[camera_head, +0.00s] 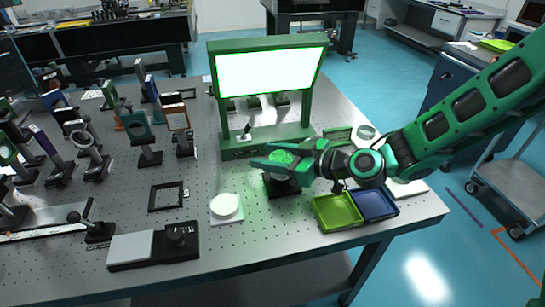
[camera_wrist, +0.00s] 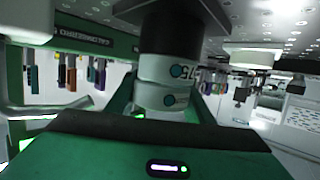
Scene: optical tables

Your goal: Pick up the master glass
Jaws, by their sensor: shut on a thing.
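My green gripper (camera_head: 276,153) is level over the right half of the perforated table, in front of the lit green-framed screen. Its fingers point left and are shut on a round, pale green-tinted disc (camera_head: 282,161), which I take as the master glass. The fingers hide part of its rim. A black square stand (camera_head: 282,187) is directly below it; I cannot tell whether the disc touches it. In the wrist view a dark and white cylinder marked 75 (camera_wrist: 162,68) fills the middle. I cannot tell what it is, and the disc is not clear there.
A white disc (camera_head: 225,205) lies on a pale pad to the left. The lit screen (camera_head: 270,72) stands behind my gripper. A green tray (camera_head: 337,211) and a blue tray (camera_head: 375,204) sit to the right. Several mounted optics crowd the left side.

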